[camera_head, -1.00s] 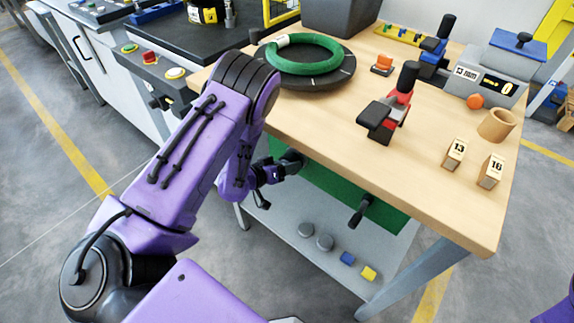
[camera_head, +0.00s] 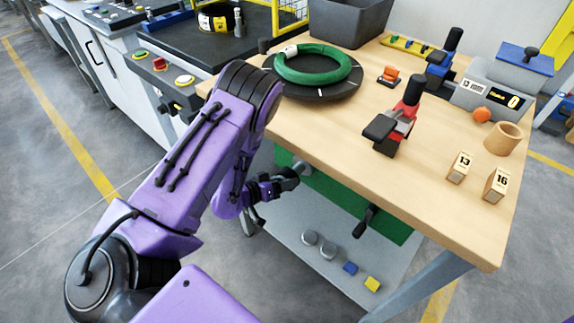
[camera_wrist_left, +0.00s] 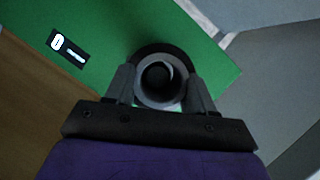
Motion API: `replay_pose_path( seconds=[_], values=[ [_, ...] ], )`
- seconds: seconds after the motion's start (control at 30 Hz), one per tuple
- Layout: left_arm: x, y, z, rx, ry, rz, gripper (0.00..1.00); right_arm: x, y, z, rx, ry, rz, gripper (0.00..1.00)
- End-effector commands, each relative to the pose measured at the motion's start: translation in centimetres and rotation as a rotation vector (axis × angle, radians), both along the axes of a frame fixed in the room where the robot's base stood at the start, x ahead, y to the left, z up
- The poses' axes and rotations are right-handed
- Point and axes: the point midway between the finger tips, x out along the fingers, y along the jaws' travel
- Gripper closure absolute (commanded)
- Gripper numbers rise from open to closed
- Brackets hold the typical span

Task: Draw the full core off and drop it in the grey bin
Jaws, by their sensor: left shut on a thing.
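My left gripper (camera_head: 284,178) is in front of the green panel (camera_head: 330,193) under the table's edge. In the left wrist view the two fingers (camera_wrist_left: 161,92) are shut on a grey round core (camera_wrist_left: 158,96) with a dark hollow end, one finger on each side. A dark ring (camera_wrist_left: 150,50) shows on the panel behind it. In the head view a light grey end of the core (camera_head: 301,167) shows between the fingers and the panel. I cannot tell whether it is fully clear of the panel. The grey bin (camera_head: 348,22) stands at the table's back. My right gripper is not in view.
A green coil (camera_head: 335,78) lies on a black turntable (camera_head: 318,94). A red-and-black clamp tool (camera_head: 397,122), number blocks (camera_head: 458,167) and a tan ring (camera_head: 503,139) stand on the table. A black handle (camera_head: 364,221) juts out below its edge. Several small items lie on the lower shelf (camera_head: 290,232).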

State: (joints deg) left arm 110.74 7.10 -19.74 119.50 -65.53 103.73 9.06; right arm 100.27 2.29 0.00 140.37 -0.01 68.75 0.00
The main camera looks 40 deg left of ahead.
Motion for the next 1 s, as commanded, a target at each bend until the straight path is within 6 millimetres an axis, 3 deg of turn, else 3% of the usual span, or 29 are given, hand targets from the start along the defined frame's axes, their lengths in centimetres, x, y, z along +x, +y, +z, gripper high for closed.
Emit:
replay_pose_path(
  seconds=[1.0],
  values=[
    [-4.5, 0.4, 0.0, 0.0, 0.0, 0.001, 0.83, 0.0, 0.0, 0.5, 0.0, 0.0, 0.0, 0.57]
  ],
)
